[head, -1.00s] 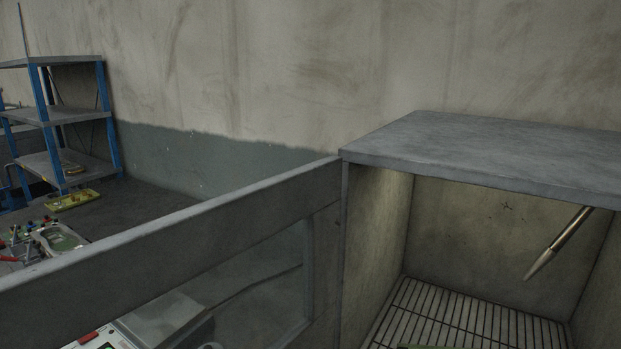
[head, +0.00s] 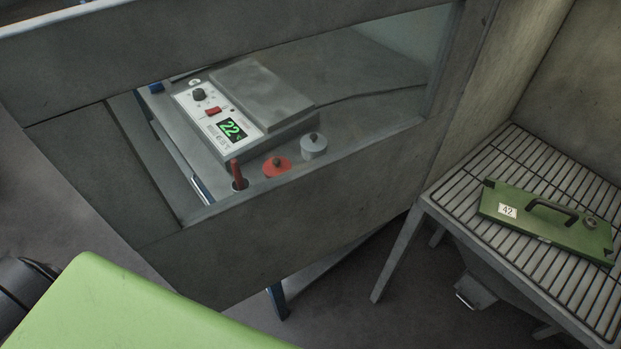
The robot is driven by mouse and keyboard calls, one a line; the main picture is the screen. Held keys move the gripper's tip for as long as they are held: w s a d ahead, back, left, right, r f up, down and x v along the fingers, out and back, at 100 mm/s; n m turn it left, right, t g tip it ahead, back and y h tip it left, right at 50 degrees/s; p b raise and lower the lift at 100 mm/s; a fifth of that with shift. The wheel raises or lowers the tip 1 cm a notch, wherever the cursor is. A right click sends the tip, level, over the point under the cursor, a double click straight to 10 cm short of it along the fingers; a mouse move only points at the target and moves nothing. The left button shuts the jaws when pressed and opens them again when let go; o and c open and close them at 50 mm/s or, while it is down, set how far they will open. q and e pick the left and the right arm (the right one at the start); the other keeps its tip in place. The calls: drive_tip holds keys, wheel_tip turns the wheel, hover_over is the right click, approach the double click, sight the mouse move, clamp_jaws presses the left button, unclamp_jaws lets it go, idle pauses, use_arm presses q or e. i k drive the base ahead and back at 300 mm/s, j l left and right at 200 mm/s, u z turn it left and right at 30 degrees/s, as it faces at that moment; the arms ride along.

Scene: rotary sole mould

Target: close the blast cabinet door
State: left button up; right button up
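The blast cabinet door (head: 290,250) is a wide grey panel with a large window. It stands open, swung out to the left from the cabinet's left front edge and crossing most of the head view. The blast cabinet (head: 500,75) is at the right, its front open, with a slatted grate floor (head: 545,270). A green mould plate (head: 545,222) with a black handle and a label "42" lies on the grate, inside the cabinet. Neither of my grippers can be made out in the head view.
Through the door window shows a bench device (head: 225,112) with a lit green display reading 22. A red-handled tool (head: 237,174), a red knob (head: 277,166) and a grey knob (head: 313,146) stand beside it. Dark floor shows below the door and cabinet.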

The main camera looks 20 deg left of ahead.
sight(60, 70)
drive_tip(key=k+j+z, duration=0.35)
drive_tip(key=j, duration=0.2)
drive_tip(key=k+j+z, duration=0.35)
drive_tip(key=j+z, duration=0.2)
drive_tip(key=j, duration=0.2)
drive_tip(key=k+j+z, duration=0.2)
drive_tip(key=j, duration=0.15)
drive_tip(key=j+z, duration=0.2)
drive_tip(key=j, duration=0.2)
drive_tip(key=k+j+z, duration=0.2)
drive_tip(key=j, duration=0.15)
drive_tip(key=i+j+z, duration=0.15)
drive_tip(key=j, duration=0.2)
drive_tip(key=i+j+z, duration=0.2)
drive_tip(key=j, duration=0.2)
drive_tip(key=i+j+z, duration=0.15)
drive_tip(key=j, duration=0.25)
